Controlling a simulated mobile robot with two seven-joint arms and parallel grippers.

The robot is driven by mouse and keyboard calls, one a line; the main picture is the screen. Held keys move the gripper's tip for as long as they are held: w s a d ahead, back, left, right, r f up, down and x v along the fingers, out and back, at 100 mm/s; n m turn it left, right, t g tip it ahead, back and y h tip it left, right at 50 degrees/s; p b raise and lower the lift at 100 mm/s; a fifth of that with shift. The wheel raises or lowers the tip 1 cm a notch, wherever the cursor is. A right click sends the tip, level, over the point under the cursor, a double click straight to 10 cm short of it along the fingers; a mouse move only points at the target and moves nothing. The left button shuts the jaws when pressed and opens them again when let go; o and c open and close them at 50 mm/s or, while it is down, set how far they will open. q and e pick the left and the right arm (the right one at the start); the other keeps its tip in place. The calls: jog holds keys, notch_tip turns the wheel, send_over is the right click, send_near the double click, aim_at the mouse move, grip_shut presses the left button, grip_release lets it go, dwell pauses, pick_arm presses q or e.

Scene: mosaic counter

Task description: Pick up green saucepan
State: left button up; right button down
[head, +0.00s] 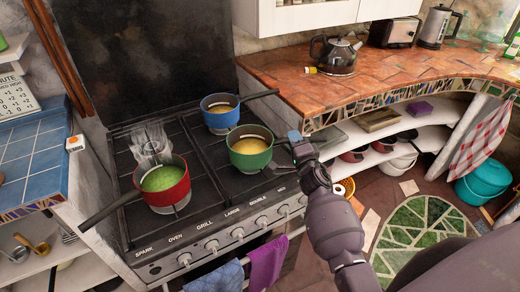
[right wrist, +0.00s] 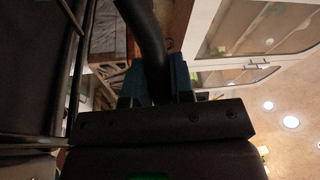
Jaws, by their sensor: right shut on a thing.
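The green saucepan (head: 250,160), with yellowish contents, is upright over the right front of the stove (head: 215,190). Whether its base touches the grate is hard to tell. My right gripper (head: 295,138) is at the saucepan's right side, shut on its handle, which is mostly hidden there by the gripper. In the right wrist view the dark handle (right wrist: 150,45) runs between the blue fingertips of my right gripper (right wrist: 157,85). My left gripper is not in view.
A blue saucepan (head: 219,121) stands just behind, its handle pointing right. A red saucepan (head: 166,190) with green contents is at the front left. A kettle (head: 337,57) stands on the tiled counter (head: 300,92). Towels (head: 267,262) hang at the oven front.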

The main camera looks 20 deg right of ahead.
jog(key=shift+r, duration=0.2)
jog(key=shift+r, duration=0.2)
notch_tip(320, 180, up, 9)
jog(key=p, duration=0.4)
jog(key=shift+r, duration=0.2)
notch_tip(320, 180, up, 10)
jog(key=p, duration=0.1)
jog(key=shift+p, duration=0.3)
jog(key=c, duration=1.6)
grip_release()
grip_shut()
